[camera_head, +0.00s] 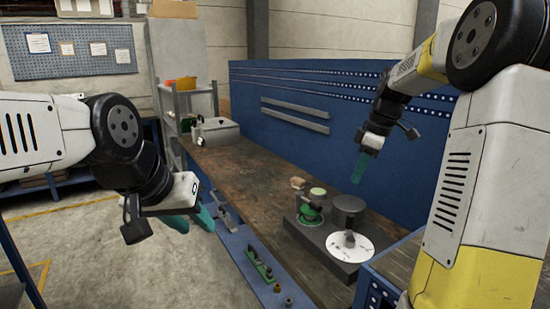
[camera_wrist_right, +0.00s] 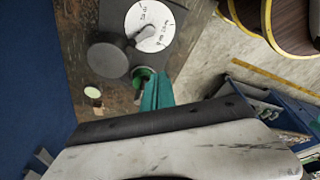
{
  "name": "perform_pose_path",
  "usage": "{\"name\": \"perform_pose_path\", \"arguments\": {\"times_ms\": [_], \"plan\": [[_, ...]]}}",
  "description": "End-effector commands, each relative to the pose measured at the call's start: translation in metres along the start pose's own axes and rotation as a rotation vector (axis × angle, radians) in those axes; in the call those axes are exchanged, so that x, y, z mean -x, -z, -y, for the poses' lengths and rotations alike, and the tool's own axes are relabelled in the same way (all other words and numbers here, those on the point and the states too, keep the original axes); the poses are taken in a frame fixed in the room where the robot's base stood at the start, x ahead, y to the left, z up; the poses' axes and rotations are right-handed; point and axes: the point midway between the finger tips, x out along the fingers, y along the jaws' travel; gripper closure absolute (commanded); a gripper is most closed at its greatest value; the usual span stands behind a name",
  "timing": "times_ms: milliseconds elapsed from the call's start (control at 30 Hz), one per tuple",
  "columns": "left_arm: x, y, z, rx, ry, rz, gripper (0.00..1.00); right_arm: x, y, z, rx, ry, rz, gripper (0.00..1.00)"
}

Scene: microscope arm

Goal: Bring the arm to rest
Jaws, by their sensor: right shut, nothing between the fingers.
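A device on a dark base plate (camera_head: 334,262) stands on the workbench. It carries a white dial (camera_head: 361,250) with a grey pointer-like piece, a dark cylinder (camera_head: 347,204) and a green-ringed part (camera_head: 309,215). A pale green disc and a small tan piece (camera_head: 297,183) are beside it. I cannot tell clearly which part is the arm. My right gripper (camera_head: 358,168) is shut and empty above the bench, behind the device. In the right wrist view its teal fingers (camera_wrist_right: 157,92) overlap the green part's edge; contact cannot be told. My left gripper (camera_head: 192,221) is open and empty, left of the bench.
The wooden bench top (camera_head: 245,170) is largely clear toward the grey box (camera_head: 215,131) at its far end. A blue perforated panel (camera_head: 300,95) rises behind. Small tools and fittings (camera_head: 259,263) lie on the blue front ledge.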

Motion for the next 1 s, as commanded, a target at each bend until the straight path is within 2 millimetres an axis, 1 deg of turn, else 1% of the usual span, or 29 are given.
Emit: {"name": "perform_pose_path", "arguments": {"times_ms": [33, 67, 100, 167, 200, 233, 267, 300, 400, 500, 600, 700, 800, 1000], "plan": [[0.0, 0.0, 0.0, 0.0, 0.0, 0.0, 0.64, 0.014, 0.006, 0.024, -0.066, -0.038, 0.0, 1.0], [0.0, 0.0, 0.0, 0.0, 0.0, 0.0, 0.64, 0.02, 0.009, 0.037, -0.112, -0.058, -0.003, 1.0], [0.0, 0.0, 0.0, 0.0, 0.0, 0.0, 0.64, 0.027, 0.011, 0.054, -0.176, -0.084, -0.009, 1.0], [0.0, 0.0, 0.0, 0.0, 0.0, 0.0, 0.64, 0.035, 0.012, 0.08, -0.271, -0.121, -0.026, 1.0], [0.0, 0.0, 0.0, 0.0, 0.0, 0.0, 0.64, 0.039, 0.012, 0.097, -0.334, -0.144, -0.041, 1.0], [0.0, 0.0, 0.0, 0.0, 0.0, 0.0, 0.64, 0.042, 0.011, 0.11, -0.381, -0.161, -0.055, 1.0], [0.0, 0.0, 0.0, 0.0, 0.0, 0.0, 0.64, 0.043, 0.011, 0.122, -0.428, -0.176, -0.07, 1.0], [0.0, 0.0, 0.0, 0.0, 0.0, 0.0, 0.64, 0.045, 0.009, 0.139, -0.492, -0.196, -0.092, 1.0], [0.0, 0.0, 0.0, 0.0, 0.0, 0.0, 0.64, 0.045, 0.002, 0.179, -0.646, -0.232, -0.159, 1.0], [0.0, 0.0, 0.0, 0.0, 0.0, 0.0, 0.64, 0.039, -0.006, 0.211, -0.779, -0.249, -0.228, 1.0], [0.0, 0.0, 0.0, 0.0, 0.0, 0.0, 0.64, 0.032, -0.014, 0.233, -0.882, -0.252, -0.285, 1.0], [0.0, 0.0, 0.0, 0.0, 0.0, 0.0, 0.64, 0.026, -0.018, 0.246, -0.946, -0.25, -0.321, 1.0], [0.0, 0.0, 0.0, 0.0, 0.0, 0.0, 0.64, 0.023, -0.02, 0.252, -0.975, -0.247, -0.337, 1.0], [0.0, 0.0, 0.0, 0.0, 0.0, 0.0, 0.64, 0.023, -0.021, 0.252, -0.983, -0.246, -0.339, 1.0]]}}
